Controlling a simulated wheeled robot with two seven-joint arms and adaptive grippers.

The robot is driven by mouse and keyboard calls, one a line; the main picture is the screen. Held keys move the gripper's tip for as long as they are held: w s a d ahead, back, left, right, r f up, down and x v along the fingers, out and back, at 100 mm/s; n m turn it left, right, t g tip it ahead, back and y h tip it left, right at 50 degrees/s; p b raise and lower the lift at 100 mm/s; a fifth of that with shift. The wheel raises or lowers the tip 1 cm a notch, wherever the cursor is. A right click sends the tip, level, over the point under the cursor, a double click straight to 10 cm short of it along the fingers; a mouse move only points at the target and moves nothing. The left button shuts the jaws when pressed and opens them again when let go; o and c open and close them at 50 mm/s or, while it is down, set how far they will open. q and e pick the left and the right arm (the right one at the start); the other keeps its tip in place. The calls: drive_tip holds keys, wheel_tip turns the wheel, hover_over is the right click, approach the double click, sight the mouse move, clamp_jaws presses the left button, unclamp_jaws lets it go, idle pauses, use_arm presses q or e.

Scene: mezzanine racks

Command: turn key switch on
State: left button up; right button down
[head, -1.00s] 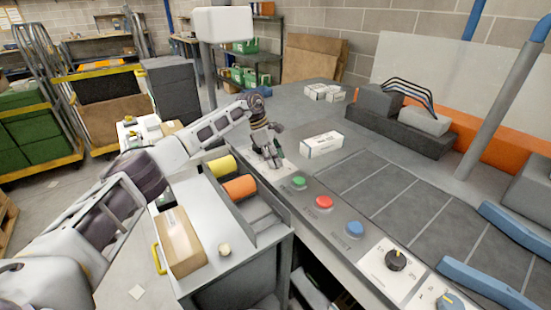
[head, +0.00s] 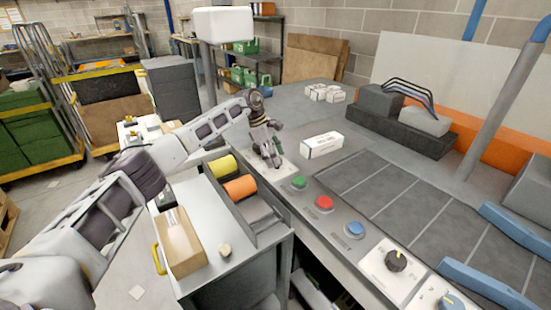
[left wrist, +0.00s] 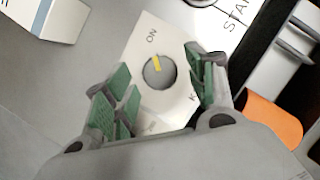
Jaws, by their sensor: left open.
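The key switch is a round grey knob (left wrist: 159,72) with a yellow mark, on a white plate (left wrist: 143,28) lettered "ON" in the left wrist view. The yellow mark sits on the side of the knob toward "ON". My left gripper (left wrist: 162,88) is open, with green-padded fingers on either side of the knob and visible gaps to it. In the head view, my left gripper (head: 271,155) points down over the white plate (head: 287,170) at the panel's far end and hides the knob. My right gripper is not in view.
Green (head: 299,183), red (head: 324,202) and blue (head: 354,229) buttons line the panel, with a black rotary knob (head: 396,260) nearer. A white box (head: 322,144) lies just right of the gripper. A trolley with yellow (head: 223,166) and orange (head: 240,186) rolls stands left.

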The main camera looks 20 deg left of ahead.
use_arm(q)
drive_tip(key=v, duration=1.1)
idle(0.5)
